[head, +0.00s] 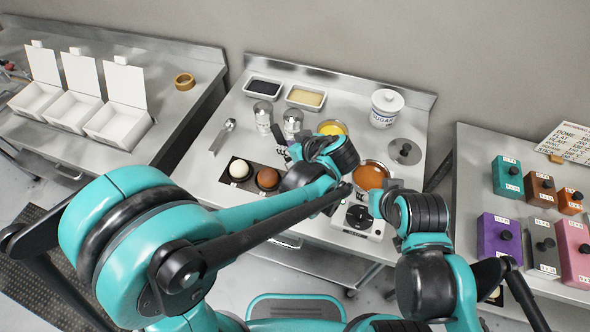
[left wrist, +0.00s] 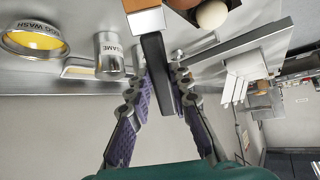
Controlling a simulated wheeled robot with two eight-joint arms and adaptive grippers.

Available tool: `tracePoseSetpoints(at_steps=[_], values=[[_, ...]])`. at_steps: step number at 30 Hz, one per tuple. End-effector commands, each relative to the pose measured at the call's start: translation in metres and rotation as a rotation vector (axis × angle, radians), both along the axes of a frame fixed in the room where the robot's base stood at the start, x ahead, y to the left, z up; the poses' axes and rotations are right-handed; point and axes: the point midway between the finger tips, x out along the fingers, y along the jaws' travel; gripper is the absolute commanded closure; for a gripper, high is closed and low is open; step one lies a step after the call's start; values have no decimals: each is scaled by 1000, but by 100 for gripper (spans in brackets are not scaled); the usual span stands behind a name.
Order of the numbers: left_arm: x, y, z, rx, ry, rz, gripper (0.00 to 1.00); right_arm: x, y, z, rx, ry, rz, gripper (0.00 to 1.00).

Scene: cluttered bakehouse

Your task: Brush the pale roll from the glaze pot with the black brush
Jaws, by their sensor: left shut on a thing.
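The pale roll (head: 239,168) sits on a dark tray beside a browner roll (head: 268,178); it also shows at the top of the left wrist view (left wrist: 212,14). My left gripper (left wrist: 161,82) is shut on the black handle of the black brush (left wrist: 156,65), whose metal ferrule and orange-brown end point away from the fingers. In the head view my left gripper (head: 287,147) is above the table, behind the rolls. A pan of amber liquid (head: 370,174) and a yellow wash pot (head: 332,128) stand to its right. My right gripper (head: 378,202) is near the pan, its fingers mostly hidden.
Two metal shakers (head: 263,116), two small trays (head: 305,97), a scoop (head: 223,134), a sugar jar (head: 387,106) and a grey lid (head: 405,151) crowd the table. A white device with a black dial (head: 358,217) is at the front. Open white boxes (head: 119,110) stand on the left table.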

Motion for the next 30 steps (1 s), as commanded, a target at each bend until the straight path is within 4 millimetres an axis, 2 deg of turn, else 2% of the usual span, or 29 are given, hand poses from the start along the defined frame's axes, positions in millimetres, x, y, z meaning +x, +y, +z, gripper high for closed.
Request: tracePoseSetpoints(at_steps=[30], values=[[0, 0, -12, 0, 0, 0, 100, 0, 0, -10, 0, 0, 0, 60]])
